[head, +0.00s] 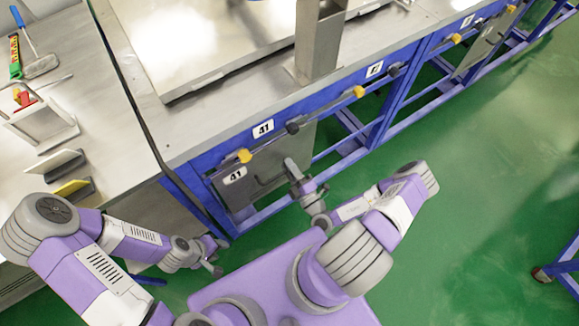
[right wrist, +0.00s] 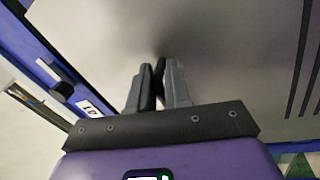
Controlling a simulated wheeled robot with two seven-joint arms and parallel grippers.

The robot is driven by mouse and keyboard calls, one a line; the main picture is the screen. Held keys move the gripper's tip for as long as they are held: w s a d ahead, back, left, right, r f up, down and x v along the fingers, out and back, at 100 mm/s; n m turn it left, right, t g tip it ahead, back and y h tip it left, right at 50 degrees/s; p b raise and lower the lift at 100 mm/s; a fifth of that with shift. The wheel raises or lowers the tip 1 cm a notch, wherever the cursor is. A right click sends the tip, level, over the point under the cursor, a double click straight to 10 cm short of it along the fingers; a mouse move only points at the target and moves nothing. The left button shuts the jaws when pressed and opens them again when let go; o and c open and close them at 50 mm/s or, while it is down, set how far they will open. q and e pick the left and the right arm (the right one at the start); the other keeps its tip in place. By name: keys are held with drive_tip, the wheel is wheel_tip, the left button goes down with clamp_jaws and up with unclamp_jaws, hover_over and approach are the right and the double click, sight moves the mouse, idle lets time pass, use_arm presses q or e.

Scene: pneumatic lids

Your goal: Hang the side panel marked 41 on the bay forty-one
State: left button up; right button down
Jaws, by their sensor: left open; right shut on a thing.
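The grey side panel (head: 265,165) marked 41 stands against the front of the bay, under the bay's label 41 (head: 263,129). Its own 41 plate is at its upper left. The panel fills much of the right wrist view (right wrist: 220,50). My right gripper (head: 291,168) is shut on the panel's dark handle (right wrist: 159,82). A yellow-and-dark knob (head: 244,156) and a dark knob (head: 292,128) sit along the panel's top edge. I cannot tell whether the panel's top is caught on the bay. My left gripper (head: 217,256) is open and empty, left of the panel and apart from it.
The blue-framed bench (head: 220,146) continues to the upper right with more labelled bays, knobs and another panel (head: 485,48). Green floor at right is clear, except a blue stand at the edge.

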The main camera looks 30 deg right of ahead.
drive_tip(key=c, duration=1)
unclamp_jaws()
drive_tip(key=shift+f, duration=0.1)
drive_tip(key=shift+s, duration=0.1)
drive_tip(key=s+f+p, duration=0.1)
drive_tip(key=s, duration=0.6)
drive_tip(key=shift+s+d+f, duration=0.15)
drive_tip(key=shift+d, duration=0.05)
